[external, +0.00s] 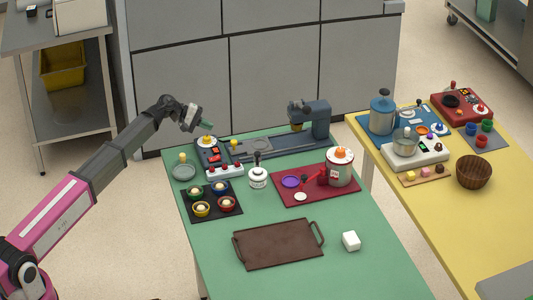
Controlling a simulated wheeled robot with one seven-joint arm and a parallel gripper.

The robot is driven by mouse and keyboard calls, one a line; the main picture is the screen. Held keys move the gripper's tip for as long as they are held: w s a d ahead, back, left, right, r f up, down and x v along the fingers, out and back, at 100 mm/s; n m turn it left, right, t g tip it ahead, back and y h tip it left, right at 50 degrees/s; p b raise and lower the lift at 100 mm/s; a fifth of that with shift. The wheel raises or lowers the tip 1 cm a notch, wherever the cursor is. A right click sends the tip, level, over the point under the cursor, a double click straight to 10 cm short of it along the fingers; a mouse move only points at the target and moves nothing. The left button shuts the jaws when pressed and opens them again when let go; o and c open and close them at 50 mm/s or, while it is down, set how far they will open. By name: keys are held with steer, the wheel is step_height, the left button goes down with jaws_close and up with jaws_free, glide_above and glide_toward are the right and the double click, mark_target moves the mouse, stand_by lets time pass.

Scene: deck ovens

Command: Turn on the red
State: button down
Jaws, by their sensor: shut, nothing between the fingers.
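My gripper (207,125) hangs in the air above the far left corner of the green table, seen small, with its fingers together and nothing held. Just below and beyond it, apart from it, is a dark panel (202,160) with a yellow knob and red parts. A white box (226,172) with several small red knobs stands at its near side. A red appliance (461,103) with dark round parts sits on the yellow table at the far right. Which red thing the task means cannot be told. On or off states are too small to read.
The green table (350,279) also holds a brown tray (278,246), a white cube (351,241), a dark mat with several small bowls, and a red mat (338,194) with a pot. A blue-grey machine (313,122) stands at its back. The yellow table (440,215) holds a brown bowl (474,172).

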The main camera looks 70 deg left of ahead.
mark_target(214, 159)
steer(key=shift+m+g+h, duration=0.3)
steer(key=shift+m+h, duration=0.2)
steer(key=shift+h, duration=0.4)
steer(key=d+r, duration=0.1)
steer(key=d, duration=0.1)
steer(key=d+r, duration=0.1)
steer(key=d, duration=0.1)
steer(key=d+r, duration=0.2)
steer(key=shift+d+r, duration=0.1)
steer(key=shift+d, duration=0.2)
steer(key=s+d+r+m+g+h, duration=0.1)
steer(key=s+d+r+m+g, duration=0.1)
steer(key=d, duration=0.6)
steer(key=s+r, duration=0.1)
steer(key=s, duration=0.1)
steer(key=shift+s+r+h, duration=0.3)
steer(key=shift+s+r, duration=0.1)
steer(key=shift+w+f, duration=0.5)
steer(key=shift+f, duration=0.9)
steer(key=shift+w+f, duration=0.55)
steer(key=shift+f, duration=0.8)
steer(key=shift+w+f, duration=0.5)
steer(key=shift+f, duration=0.9)
steer(key=shift+f, duration=0.1)
steer(key=shift+w+f, duration=0.15)
steer(key=shift+f, duration=0.15)
steer(key=shift+w+f, duration=0.1)
steer(key=shift+f, duration=0.2)
steer(key=shift+r, duration=0.1)
